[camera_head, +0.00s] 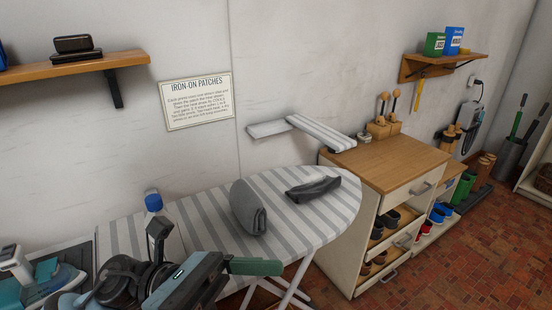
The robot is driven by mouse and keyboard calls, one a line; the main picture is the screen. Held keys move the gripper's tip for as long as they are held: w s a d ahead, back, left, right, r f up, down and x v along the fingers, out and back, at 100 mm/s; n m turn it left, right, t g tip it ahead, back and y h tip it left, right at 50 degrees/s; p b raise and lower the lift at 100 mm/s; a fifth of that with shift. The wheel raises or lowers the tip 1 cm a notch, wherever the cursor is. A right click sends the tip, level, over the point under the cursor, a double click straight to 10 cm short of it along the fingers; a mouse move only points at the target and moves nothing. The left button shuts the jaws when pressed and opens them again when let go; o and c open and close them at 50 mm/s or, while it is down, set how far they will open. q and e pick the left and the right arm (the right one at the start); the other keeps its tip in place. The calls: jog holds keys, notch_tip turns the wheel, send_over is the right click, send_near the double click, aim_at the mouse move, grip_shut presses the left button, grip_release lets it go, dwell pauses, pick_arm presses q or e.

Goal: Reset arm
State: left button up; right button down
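A dark, jointed arm of mine fills the bottom left of the head view, and I take it as my left. Its gripper (205,268) is over the near edge of the striped ironing board (325,222). A green rounded piece (256,267) sticks out to the right from it; I cannot tell whether this is a finger or something held. The fingertips do not show clearly, so I cannot tell whether the gripper is open or shut. My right gripper is not in view.
A rolled grey towel (248,207) and a folded dark cloth (313,189) lie on the board. A blue-capped bottle (154,203) stands close behind my arm. An iron (45,282) is at the left. A wooden-topped cabinet (392,162) stands right of the board.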

pick_arm(q)
jog(key=w+a+f+n+t, duration=0.2)
jog(key=w+f+n+t, duration=0.1)
jog(key=n+t, duration=0.75)
jog(key=w+a+f+n+t, duration=0.2)
jog(key=w+f+n+t, duration=0.2)
jog(key=n+t, duration=0.65)
jog(key=a+f+n+t+y+p, duration=0.1)
jog(key=a+f+n+y, duration=0.2)
jog(key=f+n+y, duration=0.4)
jog(key=a+f+n+t+y, duration=0.1)
jog(key=a+f+n+y, duration=0.3)
jog(key=n, duration=0.6)
jog(key=s+a+f+n+g+y, duration=0.3)
jog(key=s+f+n, duration=0.4)
jog(key=s+f, duration=0.3)
jog(key=s+a+f+n+g+y, duration=0.2)
jog(key=s+f+n+g+y, duration=0.2)
jog(key=s+f, duration=0.6)
notch_tip(320, 180, down, 6)
jog(key=n+g, duration=0.2)
jog(key=shift+s+a+r+n+y+p, duration=0.25)
jog(key=shift+s+a+n+y+p, duration=0.05)
jog(key=shift+s+a+n+p, duration=0.1)
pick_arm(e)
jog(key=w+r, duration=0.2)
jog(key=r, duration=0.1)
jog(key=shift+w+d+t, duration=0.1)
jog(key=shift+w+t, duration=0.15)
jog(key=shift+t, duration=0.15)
